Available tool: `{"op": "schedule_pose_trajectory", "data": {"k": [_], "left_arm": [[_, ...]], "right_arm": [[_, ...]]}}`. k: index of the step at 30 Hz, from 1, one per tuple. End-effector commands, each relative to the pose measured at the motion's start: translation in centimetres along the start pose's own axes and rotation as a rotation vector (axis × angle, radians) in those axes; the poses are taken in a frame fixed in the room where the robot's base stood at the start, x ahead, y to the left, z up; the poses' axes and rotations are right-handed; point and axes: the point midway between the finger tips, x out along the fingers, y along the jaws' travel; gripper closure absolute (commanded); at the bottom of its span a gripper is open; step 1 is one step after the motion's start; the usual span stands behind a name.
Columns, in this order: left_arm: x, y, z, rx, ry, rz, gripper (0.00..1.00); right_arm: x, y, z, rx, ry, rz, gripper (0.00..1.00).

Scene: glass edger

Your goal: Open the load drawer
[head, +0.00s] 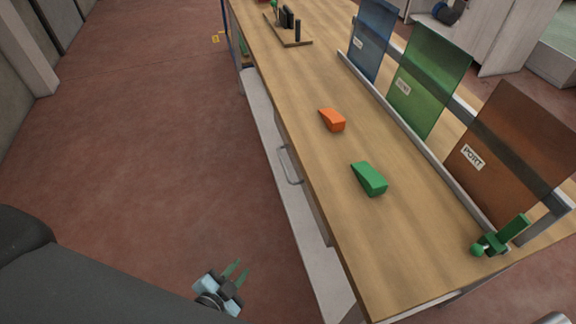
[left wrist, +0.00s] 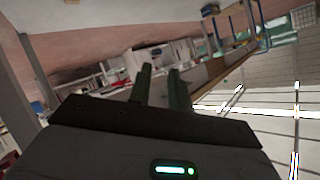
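The load drawer (head: 308,203) is in the front side of the wooden workbench, under its top edge, and looks closed. Its metal bow handle (head: 287,166) sticks out toward the aisle. My left gripper (head: 239,270) is low over the floor at the bottom of the head view, to the left of the bench. It is well apart from the handle. Its two dark green fingers (left wrist: 161,88) show in the left wrist view with a gap between them and nothing held. The handle cannot be made out in the left wrist view. My right gripper does not show.
The bench top (head: 300,90) carries an orange wedge (head: 332,120), a green wedge (head: 369,179) and a green clamp-like piece (head: 500,238). Blue, green and brown glass panels (head: 428,80) stand in a rail at the right. The red floor (head: 150,150) left of the bench is clear.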

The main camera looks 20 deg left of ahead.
Motion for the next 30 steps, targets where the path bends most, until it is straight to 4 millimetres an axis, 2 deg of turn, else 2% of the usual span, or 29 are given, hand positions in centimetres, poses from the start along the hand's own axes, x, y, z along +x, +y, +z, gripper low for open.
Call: {"op": "schedule_pose_trajectory", "data": {"k": [1,6,9,12,18,26,30], "left_arm": [[2.6,-0.4,-0.1,0.079,0.04,-0.033,0.8],[9.5,-4.0,-4.0,0.378,0.187,-0.182,0.8],[12.5,-6.1,-6.8,0.535,0.258,-0.275,0.8],[14.6,-7.9,-9.2,0.663,0.308,-0.356,0.8],[16.6,-9.9,-12.3,0.807,0.359,-0.455,0.8],[16.8,-10.4,-13.1,0.831,0.368,-0.473,0.8],[17.6,-10.7,-13.6,0.829,0.368,-0.473,0.8]], "right_arm": [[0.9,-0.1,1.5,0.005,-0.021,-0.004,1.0],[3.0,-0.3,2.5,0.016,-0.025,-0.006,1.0],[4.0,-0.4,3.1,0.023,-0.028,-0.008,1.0],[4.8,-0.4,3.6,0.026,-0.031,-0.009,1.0],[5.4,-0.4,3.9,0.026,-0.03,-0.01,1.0],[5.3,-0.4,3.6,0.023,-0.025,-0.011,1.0],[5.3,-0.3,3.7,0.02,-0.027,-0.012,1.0]]}}
